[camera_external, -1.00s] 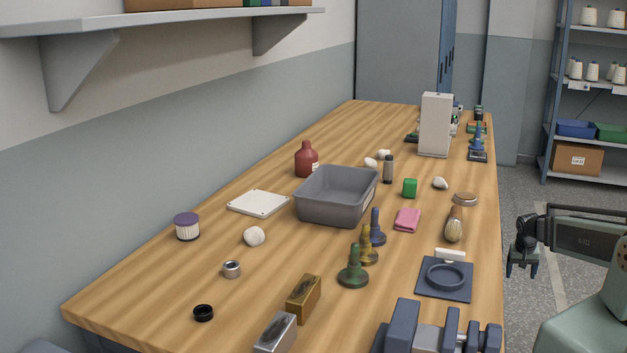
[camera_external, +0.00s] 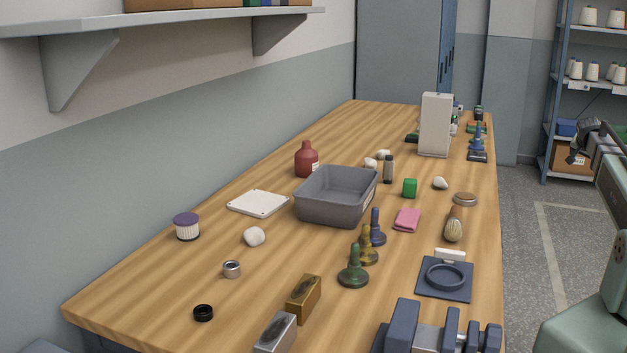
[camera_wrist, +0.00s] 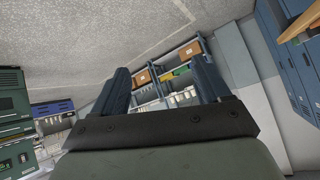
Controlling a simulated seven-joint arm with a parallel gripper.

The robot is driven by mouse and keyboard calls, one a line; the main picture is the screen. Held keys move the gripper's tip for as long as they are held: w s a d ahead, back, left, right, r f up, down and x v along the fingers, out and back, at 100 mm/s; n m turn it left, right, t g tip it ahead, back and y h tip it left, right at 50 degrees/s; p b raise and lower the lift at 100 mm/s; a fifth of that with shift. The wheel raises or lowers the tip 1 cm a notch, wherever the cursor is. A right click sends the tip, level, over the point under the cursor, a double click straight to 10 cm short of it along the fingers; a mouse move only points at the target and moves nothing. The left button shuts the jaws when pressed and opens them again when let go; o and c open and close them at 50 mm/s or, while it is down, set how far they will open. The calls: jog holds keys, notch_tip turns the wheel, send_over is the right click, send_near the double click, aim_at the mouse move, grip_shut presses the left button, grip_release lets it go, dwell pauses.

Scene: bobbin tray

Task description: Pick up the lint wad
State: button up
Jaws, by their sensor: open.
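Several small whitish lumps lie on the wooden table in the external view, and I cannot tell for certain which is the lint wad. One roundish white lump (camera_external: 254,236) sits at the left, in front of a white square plate. Two more lie behind the grey bin, one pale lump (camera_external: 371,162) and another (camera_external: 384,154). A further off-white lump (camera_external: 440,183) lies right of the green cube. My gripper (camera_external: 575,157) is off the table's right side, raised and far from all of them. In the wrist view my gripper (camera_wrist: 160,78) is open and empty, facing floor and shelves.
A grey bin (camera_external: 337,213) stands mid-table, with a red bottle (camera_external: 306,160) behind it. Colored spindle pieces (camera_external: 353,270), a pink cloth (camera_external: 407,220), a brush (camera_external: 454,228) and a tall white box (camera_external: 435,125) also stand there.

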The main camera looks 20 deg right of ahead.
jog(key=w+a+r, duration=0.5)
jog(key=r, duration=0.4)
notch_tip(320, 180, up, 2)
jog(key=n+g+y, duration=0.5)
jog(key=n+y, duration=0.3)
jog(key=n, duration=0.1)
send_over(441, 177)
jog(key=shift+f, duration=6.7)
jog(key=shift+c, duration=0.3)
jog(key=c, duration=1.1)
